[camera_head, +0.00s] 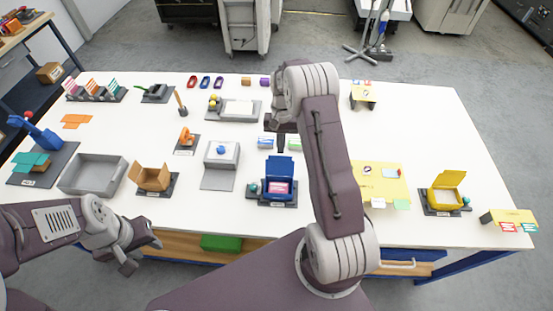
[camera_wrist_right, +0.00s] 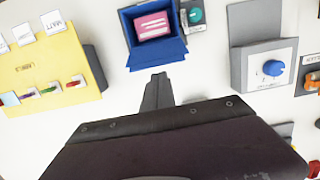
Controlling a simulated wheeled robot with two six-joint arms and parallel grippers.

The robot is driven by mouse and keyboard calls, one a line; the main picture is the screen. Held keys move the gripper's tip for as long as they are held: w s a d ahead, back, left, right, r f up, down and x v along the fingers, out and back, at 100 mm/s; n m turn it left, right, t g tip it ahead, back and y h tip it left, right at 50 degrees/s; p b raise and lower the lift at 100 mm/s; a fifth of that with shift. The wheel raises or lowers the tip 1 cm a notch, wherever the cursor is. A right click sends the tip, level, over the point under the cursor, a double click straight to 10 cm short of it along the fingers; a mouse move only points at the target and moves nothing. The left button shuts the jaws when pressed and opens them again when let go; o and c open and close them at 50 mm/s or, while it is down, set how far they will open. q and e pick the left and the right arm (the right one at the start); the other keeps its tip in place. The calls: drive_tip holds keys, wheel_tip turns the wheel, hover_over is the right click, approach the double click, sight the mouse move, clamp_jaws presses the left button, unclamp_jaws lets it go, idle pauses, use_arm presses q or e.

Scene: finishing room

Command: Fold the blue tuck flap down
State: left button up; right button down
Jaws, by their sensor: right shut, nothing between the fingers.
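The blue box (camera_head: 278,188) stands on a dark base near the front middle of the table, with a pink item inside. Its blue flap (camera_head: 280,165) stands up at the far side. In the right wrist view, the blue box (camera_wrist_right: 126,28) is at the top and the flap (camera_wrist_right: 158,56) is on its near side. My right gripper (camera_wrist_right: 158,76) is shut and empty, its tips just short of the flap in that picture; I cannot tell if they touch. In the head view my right gripper (camera_head: 280,143) is partly hidden behind my arm. My left gripper (camera_head: 142,254) is open and empty at the front edge.
A teal-topped knob (camera_wrist_right: 195,15) sits beside the blue box. A grey stand with a blue knob (camera_head: 219,178) is to its left, and a yellow board (camera_head: 379,183) to its right. An open yellow box (camera_head: 446,198) stands further right. White table is clear between them.

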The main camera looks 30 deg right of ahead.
idle(0.5)
drive_tip(key=shift+s+a+r, duration=0.25)
drive_tip(key=shift+s, duration=0.15)
drive_tip(key=shift+s+p, duration=0.1)
drive_tip(key=shift+p, duration=0.2)
drive_tip(key=shift+s+a, duration=0.2)
drive_tip(key=shift+s, duration=0.05)
idle(0.5)
